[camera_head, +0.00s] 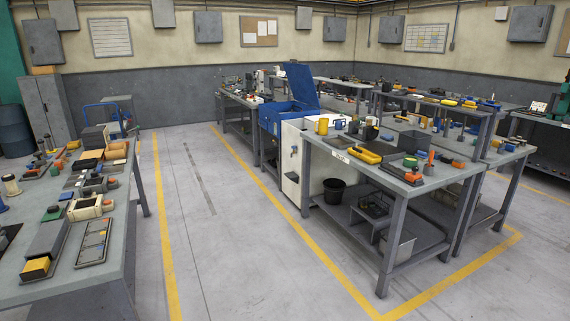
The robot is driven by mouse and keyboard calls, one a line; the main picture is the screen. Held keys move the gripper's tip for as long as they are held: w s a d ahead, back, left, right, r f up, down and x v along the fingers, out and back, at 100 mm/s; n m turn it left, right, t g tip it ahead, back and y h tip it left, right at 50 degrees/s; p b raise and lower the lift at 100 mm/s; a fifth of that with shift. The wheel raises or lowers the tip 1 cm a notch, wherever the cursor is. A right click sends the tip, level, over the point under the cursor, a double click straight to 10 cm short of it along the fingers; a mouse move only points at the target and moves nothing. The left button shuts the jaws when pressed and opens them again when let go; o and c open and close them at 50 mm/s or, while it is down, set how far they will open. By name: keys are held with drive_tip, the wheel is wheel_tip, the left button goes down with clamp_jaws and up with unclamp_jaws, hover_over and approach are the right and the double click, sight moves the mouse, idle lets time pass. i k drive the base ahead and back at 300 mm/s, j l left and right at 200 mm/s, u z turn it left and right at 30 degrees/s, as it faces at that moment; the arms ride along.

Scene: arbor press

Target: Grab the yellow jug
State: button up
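A small yellow jug-like vessel (322,126) stands upright near the far left corner of the grey workbench (345,149) on the right. It is small in the picture, so I cannot make out its handle or spout. A blue and white vessel (338,124) stands just right of it. My gripper is not in view.
The right bench also holds a yellow tool (364,155) and a dark grey bin (408,161). A black bucket (334,191) sits beneath. A cluttered bench (62,279) fills the left. The floor aisle (215,240) between them is clear.

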sight(323, 124)
drive_tip(key=i, duration=2.05)
drive_tip(key=i+u, duration=0.1)
drive_tip(key=i, duration=0.9)
drive_tip(key=i+l, duration=0.15)
drive_tip(key=i, duration=0.9)
drive_tip(key=i+l, duration=0.1)
drive_tip(key=i, duration=0.9)
drive_tip(key=i+l, duration=0.1)
drive_tip(key=i, duration=0.9)
drive_tip(key=j+u, duration=0.05)
